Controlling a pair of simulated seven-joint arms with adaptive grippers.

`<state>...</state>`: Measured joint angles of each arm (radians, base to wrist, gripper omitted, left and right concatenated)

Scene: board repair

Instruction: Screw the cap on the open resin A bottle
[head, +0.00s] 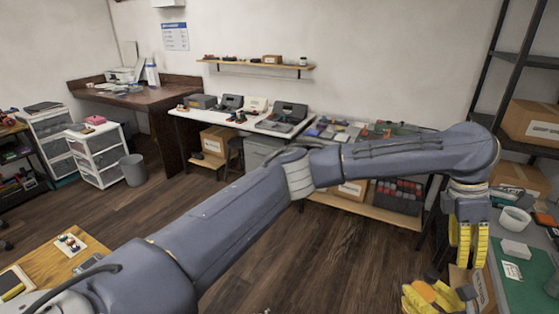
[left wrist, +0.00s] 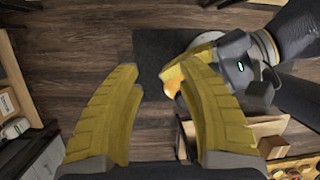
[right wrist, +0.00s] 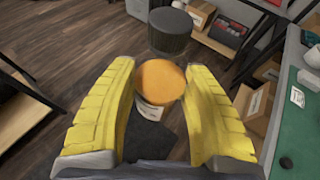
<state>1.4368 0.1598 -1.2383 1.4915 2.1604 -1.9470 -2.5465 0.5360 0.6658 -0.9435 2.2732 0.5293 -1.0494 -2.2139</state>
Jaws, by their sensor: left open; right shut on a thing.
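A round orange piece (right wrist: 161,80) sits between the fingers of my right gripper (right wrist: 158,100), which is shut on it. I cannot tell whether it is the cap or part of the resin A bottle. A pale part with dark marks (right wrist: 150,110) shows just below it. The orange piece also shows in the head view (head: 424,291) and the left wrist view (left wrist: 172,80). My left gripper (head: 467,245) is open and empty, fingers down, above and right of my right gripper (head: 440,298) in the head view. No open bottle neck is plain to see.
A green mat (head: 522,285) covers the bench at the right, with a white bowl (head: 515,219) and a white block (head: 515,250) nearby. A small black disc (right wrist: 285,162) lies on the mat. A cardboard box (head: 484,290) stands beside my grippers. Open floor lies left of them.

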